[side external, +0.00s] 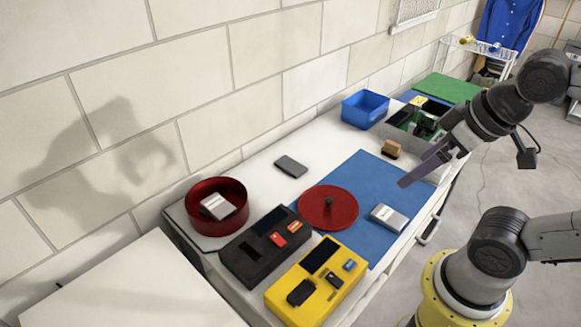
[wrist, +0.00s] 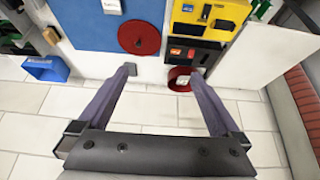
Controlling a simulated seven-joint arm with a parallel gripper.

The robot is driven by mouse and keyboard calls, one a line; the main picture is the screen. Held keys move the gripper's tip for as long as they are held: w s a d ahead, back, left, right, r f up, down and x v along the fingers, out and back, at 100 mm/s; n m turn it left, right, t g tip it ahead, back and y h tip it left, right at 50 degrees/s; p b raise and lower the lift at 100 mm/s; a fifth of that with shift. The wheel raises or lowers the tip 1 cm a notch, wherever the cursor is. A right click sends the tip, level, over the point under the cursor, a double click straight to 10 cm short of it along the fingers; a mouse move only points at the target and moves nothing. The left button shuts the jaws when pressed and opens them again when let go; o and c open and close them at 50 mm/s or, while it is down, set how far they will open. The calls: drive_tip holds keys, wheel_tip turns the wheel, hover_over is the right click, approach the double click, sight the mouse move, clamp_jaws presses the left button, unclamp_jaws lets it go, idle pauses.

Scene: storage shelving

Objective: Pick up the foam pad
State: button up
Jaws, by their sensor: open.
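A flat dark grey pad (side external: 291,166), which looks like the foam pad, lies on the white bench top near the wall. In the wrist view, a small grey patch beside the left fingertip appears to be this pad (wrist: 132,69), partly hidden by the finger. My gripper (side external: 404,183) is in the air over the right part of the blue mat, well to the right of the pad. In the wrist view my gripper (wrist: 163,72) has its two fingers wide apart, with nothing held between them.
A red round lid (side external: 328,207) and a silver-grey box (side external: 388,218) lie on the blue mat (side external: 365,178). A red bowl (side external: 218,188) holds another box. A blue bin (side external: 365,109) and brown block (side external: 391,149) stand farther back.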

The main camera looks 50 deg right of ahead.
drive_tip(key=w+r+n+t, duration=0.1)
drive_tip(key=w+r+t, duration=0.1)
drive_tip(key=w+r, duration=0.35)
drive_tip(key=m+g, duration=0.1)
drive_tip(key=g, duration=0.2)
hover_over(292, 165)
drive_tip(key=s, duration=0.4)
drive_tip(key=f, duration=3.1)
drive_tip(key=shift+w+a+f, duration=0.25)
drive_tip(key=shift+a, duration=0.05)
drive_tip(key=shift+d+x, duration=0.15)
drive_tip(key=shift+x, duration=1.45)
drive_tip(key=shift+d+x, duration=0.1)
drive_tip(key=shift+x, duration=1.5)
drive_tip(key=shift+w, duration=0.15)
